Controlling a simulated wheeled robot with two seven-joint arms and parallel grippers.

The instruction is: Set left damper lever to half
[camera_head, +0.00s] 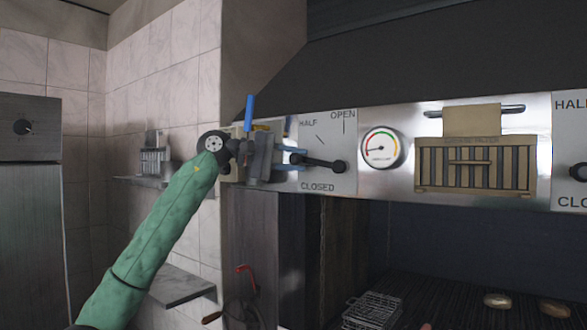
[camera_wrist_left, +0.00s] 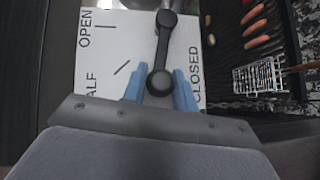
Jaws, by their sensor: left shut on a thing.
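The left damper lever (camera_head: 318,163) is a black arm with a round knob on a white plate (camera_head: 325,180) marked HALF, OPEN and CLOSED. It points left, nearly level, below the HALF line and above the CLOSED word. My left gripper (camera_head: 291,158) is shut on the lever's knob end, reaching in from the left. In the left wrist view the knob (camera_wrist_left: 160,82) sits between the blue fingertips (camera_wrist_left: 159,88). The lever lies between the HALF line and the CLOSED word there, and HALF is partly cut off. My right gripper is not in view.
A round gauge (camera_head: 382,148) and a slotted filter panel (camera_head: 475,165) are right of the plate. A second damper lever (camera_head: 579,172) shows at the right edge. Below is the dark grill opening with a wire basket (camera_head: 372,310). A tiled wall (camera_head: 160,80) is at left.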

